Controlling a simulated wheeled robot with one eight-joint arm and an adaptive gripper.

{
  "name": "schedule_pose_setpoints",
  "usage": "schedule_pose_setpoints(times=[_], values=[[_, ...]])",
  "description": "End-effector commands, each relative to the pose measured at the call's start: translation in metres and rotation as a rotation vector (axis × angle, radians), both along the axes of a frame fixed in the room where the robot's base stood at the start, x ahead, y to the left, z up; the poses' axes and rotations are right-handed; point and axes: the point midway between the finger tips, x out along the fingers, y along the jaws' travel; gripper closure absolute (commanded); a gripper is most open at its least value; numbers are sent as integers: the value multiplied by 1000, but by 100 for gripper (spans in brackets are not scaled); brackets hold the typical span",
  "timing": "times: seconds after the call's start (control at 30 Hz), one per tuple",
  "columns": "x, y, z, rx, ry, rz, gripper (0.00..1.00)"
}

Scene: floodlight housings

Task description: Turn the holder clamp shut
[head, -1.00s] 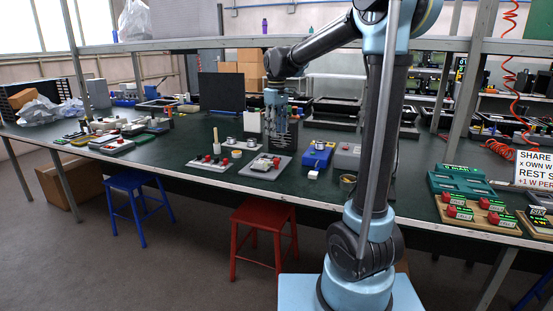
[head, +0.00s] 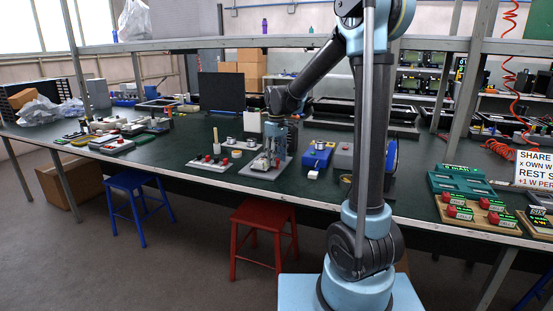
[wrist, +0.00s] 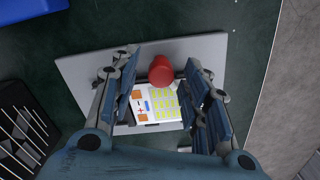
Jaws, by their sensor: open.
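A light grey base plate (head: 249,171) lies near the table's front edge in the head view, partly hidden by my gripper (head: 270,158). In the wrist view the same plate (wrist: 205,50) carries a round red knob (wrist: 161,70) and a white panel (wrist: 158,103) with yellow, orange and blue markings. My gripper (wrist: 160,78) is open above it, its fingers on either side of the knob and panel. I see no contact with the knob. The red knob seems to belong to the holder clamp; the clamp's body and how far it is turned are not clear.
Left of the plate is another board (head: 210,163) with red parts. Right of it are a blue box (head: 317,154) and a grey box (head: 343,157). A black slotted rack (wrist: 22,125) is close by in the wrist view. A red stool (head: 263,217) stands below.

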Motion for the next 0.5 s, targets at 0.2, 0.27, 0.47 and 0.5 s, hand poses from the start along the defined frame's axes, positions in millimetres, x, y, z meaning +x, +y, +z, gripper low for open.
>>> schedule_pose_setpoints(times=[0.2,0.27,0.47,0.5], values=[[0,0,0,0,0,0,57],[0,0,0,0,0,0,71],[0,0,0,0,0,0,100],[0,0,0,-1,-1,0,100]])
